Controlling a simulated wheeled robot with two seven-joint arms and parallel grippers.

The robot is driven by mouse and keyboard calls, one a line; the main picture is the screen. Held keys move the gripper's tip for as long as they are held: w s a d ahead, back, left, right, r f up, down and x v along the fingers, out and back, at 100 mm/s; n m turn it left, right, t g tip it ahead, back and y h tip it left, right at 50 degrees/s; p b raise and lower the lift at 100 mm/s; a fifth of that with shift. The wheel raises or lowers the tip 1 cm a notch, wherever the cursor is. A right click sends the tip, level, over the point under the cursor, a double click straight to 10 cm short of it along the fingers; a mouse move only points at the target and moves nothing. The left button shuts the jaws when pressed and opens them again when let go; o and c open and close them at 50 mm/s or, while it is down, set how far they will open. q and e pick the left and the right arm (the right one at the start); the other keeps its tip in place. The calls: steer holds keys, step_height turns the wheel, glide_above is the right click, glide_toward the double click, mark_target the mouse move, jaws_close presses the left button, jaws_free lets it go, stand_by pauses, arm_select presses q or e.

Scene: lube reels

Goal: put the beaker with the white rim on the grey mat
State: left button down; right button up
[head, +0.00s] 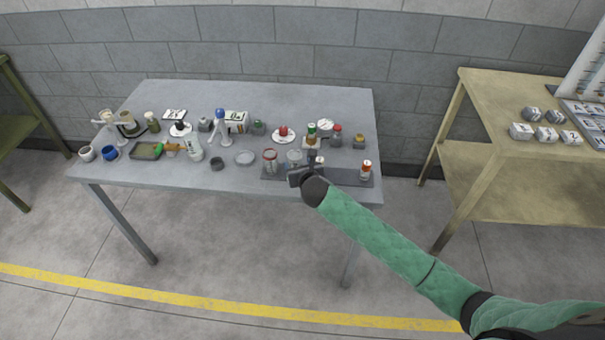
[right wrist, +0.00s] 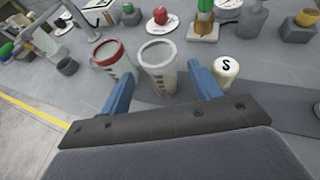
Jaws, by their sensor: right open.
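The clear beaker with the white rim (head: 294,157) stands upright near the front of the table, and also shows in the right wrist view (right wrist: 158,68). My right gripper (head: 303,172) is open; its two blue fingers (right wrist: 160,78) are on either side of this beaker in the wrist view. I cannot tell whether they touch it. A red-rimmed beaker (head: 270,158) stands just left of it. My left gripper is not in view.
Several bottles and white saucers (head: 283,136) stand behind.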

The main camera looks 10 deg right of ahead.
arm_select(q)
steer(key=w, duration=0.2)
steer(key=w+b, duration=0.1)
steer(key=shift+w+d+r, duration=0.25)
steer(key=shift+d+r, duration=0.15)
arm_select(e)
steer(key=v, duration=0.5)
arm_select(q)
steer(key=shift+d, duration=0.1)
arm_select(e)
steer(key=shift+s, duration=0.1)
